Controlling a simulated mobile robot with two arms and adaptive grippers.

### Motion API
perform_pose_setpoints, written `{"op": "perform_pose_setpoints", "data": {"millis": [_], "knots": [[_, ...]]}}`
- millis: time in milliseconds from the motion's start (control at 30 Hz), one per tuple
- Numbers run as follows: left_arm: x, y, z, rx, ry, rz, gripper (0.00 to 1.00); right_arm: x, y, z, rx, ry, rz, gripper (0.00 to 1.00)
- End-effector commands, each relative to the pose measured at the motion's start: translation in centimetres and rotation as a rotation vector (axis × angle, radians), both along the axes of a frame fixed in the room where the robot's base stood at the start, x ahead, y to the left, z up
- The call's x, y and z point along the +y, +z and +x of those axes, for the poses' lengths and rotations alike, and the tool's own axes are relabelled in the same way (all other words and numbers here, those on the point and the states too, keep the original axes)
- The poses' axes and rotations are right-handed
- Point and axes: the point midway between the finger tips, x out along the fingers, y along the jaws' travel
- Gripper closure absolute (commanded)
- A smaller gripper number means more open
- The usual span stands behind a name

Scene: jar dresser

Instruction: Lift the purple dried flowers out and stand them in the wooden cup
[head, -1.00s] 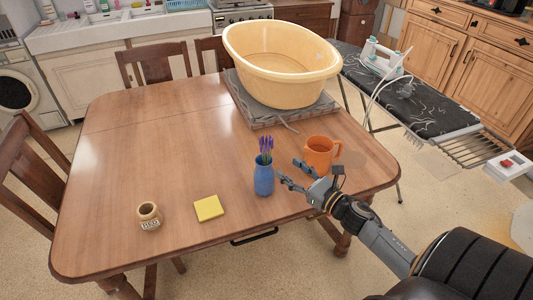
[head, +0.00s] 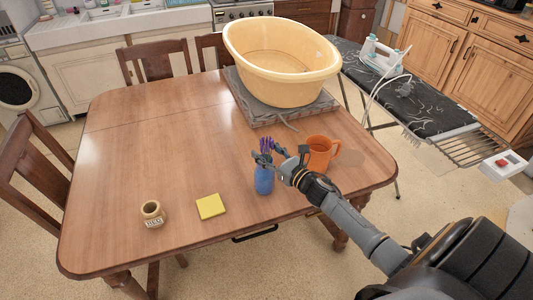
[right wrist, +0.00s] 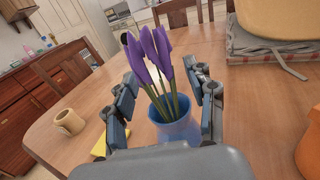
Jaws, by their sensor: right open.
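The purple dried flowers (head: 266,145) stand in a blue jar (head: 264,181) near the table's front edge. My right gripper (head: 267,157) is open at the stems, just above the jar's rim. In the right wrist view the flowers (right wrist: 150,52) rise between the two spread fingers, and the blue jar (right wrist: 178,130) is below and between them. The fingers appear apart from the stems. The small wooden cup (head: 152,210) stands upright and empty-looking at the front left of the table; it also shows in the right wrist view (right wrist: 69,122). My left gripper is out of view.
A yellow sponge-like block (head: 210,206) lies between the cup and the jar. An orange mug (head: 319,153) stands close to the right of my gripper. A large yellow tub (head: 282,92) sits on folded cloth at the back right. The table's left and middle are clear.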

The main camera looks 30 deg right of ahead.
Motion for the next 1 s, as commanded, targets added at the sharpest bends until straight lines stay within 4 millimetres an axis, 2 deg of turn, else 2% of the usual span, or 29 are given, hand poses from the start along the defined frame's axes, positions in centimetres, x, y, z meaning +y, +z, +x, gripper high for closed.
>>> {"op": "perform_pose_setpoints", "data": {"millis": [133, 167, 300, 400, 767, 1000], "knots": [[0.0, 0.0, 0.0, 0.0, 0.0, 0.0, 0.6, 0.0, 0.0, 0.0, 0.0, 0.0, 0.0, 0.45], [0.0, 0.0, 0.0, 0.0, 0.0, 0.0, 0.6, 0.0, 0.0, 0.0, 0.0, 0.0, 0.0, 0.49], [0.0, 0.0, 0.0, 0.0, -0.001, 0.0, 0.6, 0.0, 0.0, 0.0, 0.0, 0.0, 0.0, 0.77], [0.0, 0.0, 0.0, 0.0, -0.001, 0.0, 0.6, 0.0, 0.0, 0.0, 0.0, 0.0, 0.0, 0.94], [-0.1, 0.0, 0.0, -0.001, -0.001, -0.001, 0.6, 0.0, 0.2, 0.0, 0.0, 0.0, -0.001, 0.95], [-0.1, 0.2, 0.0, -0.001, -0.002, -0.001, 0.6, -0.1, 2.6, 0.0, -0.002, 0.002, -0.006, 0.95]]}}
